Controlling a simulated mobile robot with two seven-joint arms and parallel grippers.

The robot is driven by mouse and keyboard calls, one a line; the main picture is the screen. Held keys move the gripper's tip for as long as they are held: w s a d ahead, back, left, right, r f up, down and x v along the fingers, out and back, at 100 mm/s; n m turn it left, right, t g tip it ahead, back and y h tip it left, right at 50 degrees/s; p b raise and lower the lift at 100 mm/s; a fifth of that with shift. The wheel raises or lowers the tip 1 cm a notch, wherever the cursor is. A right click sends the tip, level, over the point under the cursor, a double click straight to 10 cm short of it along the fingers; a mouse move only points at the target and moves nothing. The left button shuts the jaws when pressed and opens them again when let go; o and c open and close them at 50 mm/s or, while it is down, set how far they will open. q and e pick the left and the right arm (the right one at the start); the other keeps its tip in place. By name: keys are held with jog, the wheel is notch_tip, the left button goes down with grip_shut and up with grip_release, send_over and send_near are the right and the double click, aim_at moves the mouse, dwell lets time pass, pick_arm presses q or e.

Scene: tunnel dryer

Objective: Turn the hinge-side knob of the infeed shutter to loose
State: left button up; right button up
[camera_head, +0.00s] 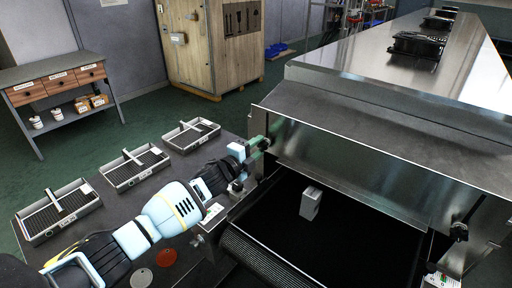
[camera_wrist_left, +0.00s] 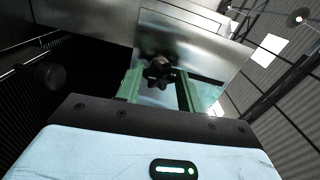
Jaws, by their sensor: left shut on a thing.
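The infeed shutter (camera_head: 350,160) is a steel panel across the front of the dryer, above the dark belt opening. My left gripper (camera_head: 262,148) is at the shutter's left end. In the left wrist view its green fingers (camera_wrist_left: 158,88) stand on either side of a black lobed knob (camera_wrist_left: 158,70) and are shut on it. In the head view the gripper mostly hides this knob. Another black knob (camera_head: 459,231) shows at the shutter's right end, apart from my gripper. The held knob's exact turn angle cannot be told. My right gripper is not in view.
A small grey block (camera_head: 311,203) sits over the black belt (camera_head: 350,225). A dark round part (camera_head: 237,187) is just below my left wrist. Several mesh trays (camera_head: 134,167) lie on the grey table at left. A wooden cabinet (camera_head: 210,45) stands behind.

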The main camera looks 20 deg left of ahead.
pick_arm(q)
jog(key=shift+n, duration=1)
jog(key=o, duration=1)
jog(key=shift+c, duration=0.2)
